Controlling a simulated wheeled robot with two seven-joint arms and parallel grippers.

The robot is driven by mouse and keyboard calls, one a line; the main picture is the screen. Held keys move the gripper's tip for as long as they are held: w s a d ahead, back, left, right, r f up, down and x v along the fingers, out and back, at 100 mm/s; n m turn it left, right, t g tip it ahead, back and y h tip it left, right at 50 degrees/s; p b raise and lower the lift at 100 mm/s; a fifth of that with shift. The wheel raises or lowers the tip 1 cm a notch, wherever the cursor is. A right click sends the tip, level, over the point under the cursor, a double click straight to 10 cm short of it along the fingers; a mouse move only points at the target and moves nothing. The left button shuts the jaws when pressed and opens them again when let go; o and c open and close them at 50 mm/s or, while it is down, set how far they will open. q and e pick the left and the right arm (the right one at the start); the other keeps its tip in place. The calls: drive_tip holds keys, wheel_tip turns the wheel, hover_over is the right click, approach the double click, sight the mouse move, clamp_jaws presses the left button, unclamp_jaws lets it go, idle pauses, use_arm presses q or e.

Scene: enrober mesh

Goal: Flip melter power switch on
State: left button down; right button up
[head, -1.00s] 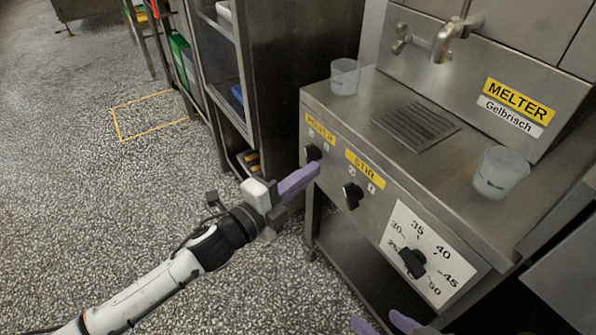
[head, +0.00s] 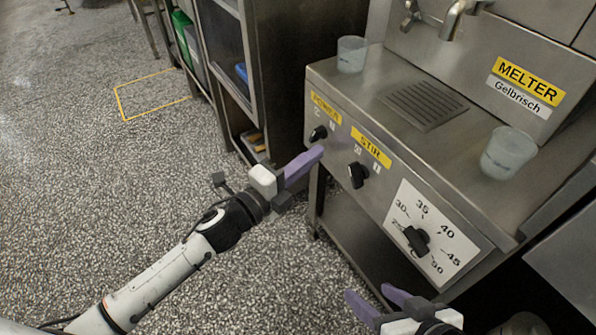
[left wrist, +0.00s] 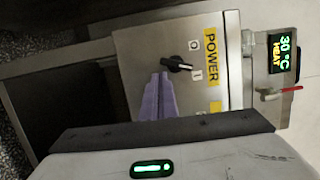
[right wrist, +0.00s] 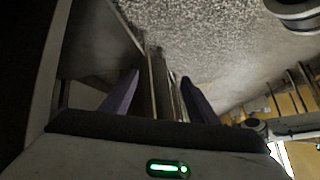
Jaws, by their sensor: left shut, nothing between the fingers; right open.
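The black POWER switch (head: 318,133) is a knob at the left end of the melter's front panel, under a yellow POWER label (head: 325,106). It also shows in the left wrist view (left wrist: 176,64), its handle lying across between the O and I marks; I cannot tell exactly which it points to. My left gripper (head: 318,152) is shut and empty, its purple fingers just below the knob; in the left wrist view the fingertips (left wrist: 160,76) are close beside it. Contact is unclear. My right gripper (head: 372,298) is open and empty, low in front of the melter.
The STIR knob (head: 358,175) and temperature dial (head: 417,240) sit further right on the panel. Two translucent cups (head: 351,54) (head: 508,152) stand on the melter top. Open floor lies left; a steel cabinet stands behind.

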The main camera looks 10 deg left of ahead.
use_arm(q)
drive_tip(key=shift+s+d+f+b, duration=0.2)
drive_tip(key=shift+s+d+f, duration=0.2)
drive_tip(key=shift+s+d, duration=0.25)
drive_tip(key=shift+s+d+f+b, duration=0.2)
drive_tip(key=shift+s+d+f, duration=0.2)
drive_tip(key=shift+s+d, duration=0.2)
drive_tip(key=p+v, duration=0.2)
drive_tip(key=v, duration=0.8)
drive_tip(key=shift+w+a+f, duration=0.2)
drive_tip(key=shift+a+f, duration=0.05)
use_arm(e)
drive_tip(key=shift+s+d+f, duration=0.25)
drive_tip(key=shift+s+f, duration=0.15)
drive_tip(key=shift+s, duration=0.25)
